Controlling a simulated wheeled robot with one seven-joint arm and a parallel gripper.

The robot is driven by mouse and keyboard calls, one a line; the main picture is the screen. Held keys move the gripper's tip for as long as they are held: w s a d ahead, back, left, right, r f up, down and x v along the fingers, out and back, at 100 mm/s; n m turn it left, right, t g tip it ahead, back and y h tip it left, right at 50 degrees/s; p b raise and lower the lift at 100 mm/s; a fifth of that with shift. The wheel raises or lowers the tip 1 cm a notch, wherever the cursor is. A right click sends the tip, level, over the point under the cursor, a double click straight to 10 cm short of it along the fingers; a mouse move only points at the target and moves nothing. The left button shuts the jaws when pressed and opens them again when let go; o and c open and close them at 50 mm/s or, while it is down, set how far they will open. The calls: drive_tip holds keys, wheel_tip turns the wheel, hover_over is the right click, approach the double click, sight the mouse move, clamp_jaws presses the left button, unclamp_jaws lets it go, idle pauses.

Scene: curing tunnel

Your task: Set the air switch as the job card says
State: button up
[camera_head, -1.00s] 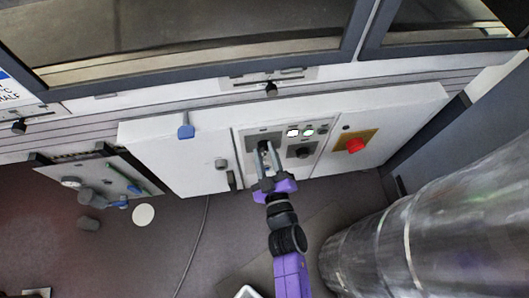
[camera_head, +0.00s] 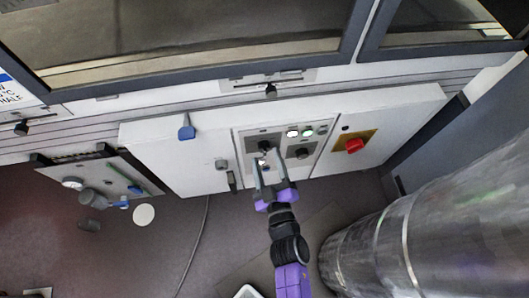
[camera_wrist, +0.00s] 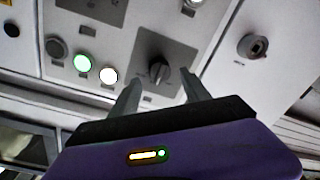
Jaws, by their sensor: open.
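A black rotary knob (camera_head: 265,147) sits on a dark grey plate at the left of the control panel (camera_head: 262,134). In the wrist view the same knob (camera_wrist: 160,73) shows between and beyond my fingertips, its grip bar tilted. I cannot tell which knob is the air switch, because the labels are too small to read. My gripper (camera_head: 267,163) is open and empty, with its fingers pointing at the knob. In the wrist view my fingers (camera_wrist: 163,90) stand apart on either side of it, seemingly without touching. I cannot make out a job card.
Lit buttons (camera_head: 300,132) and a second black knob (camera_head: 302,153) sit to the right. A red knob (camera_head: 354,145) on a yellow plate is farther right. A large metal cylinder (camera_head: 430,225) fills the lower right. A cable (camera_head: 196,240) lies on the floor at left.

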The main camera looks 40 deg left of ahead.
drive_tip(key=v, duration=0.5)
drive_tip(key=shift+s+d+r+p, duration=0.1)
drive_tip(key=shift+s+d+p, duration=0.05)
drive_tip(key=shift+p, duration=0.2)
drive_tip(key=s+d+r+m+t+h, duration=0.1)
drive_tip(key=d+r+m+t+h, duration=0.3)
drive_tip(key=d, duration=0.5)
drive_tip(key=s+d+r+m+t+h, duration=0.1)
drive_tip(key=s+d+r+m, duration=0.1)
drive_tip(key=d+r+m, duration=0.45)
drive_tip(key=s+d+r+m+h, duration=0.3)
drive_tip(key=s+d, duration=0.4)
drive_tip(key=d, duration=0.3)
drive_tip(key=s+d+r+m+g+h+p, duration=0.1)
drive_tip(key=s+d+r+m+h, duration=0.2)
drive_tip(key=s+d+r+h, duration=0.3)
drive_tip(key=shift+s+d+r+m+p, duration=0.35)
drive_tip(key=shift+s+d, duration=0.55)
drive_tip(key=shift+d, duration=1.5)
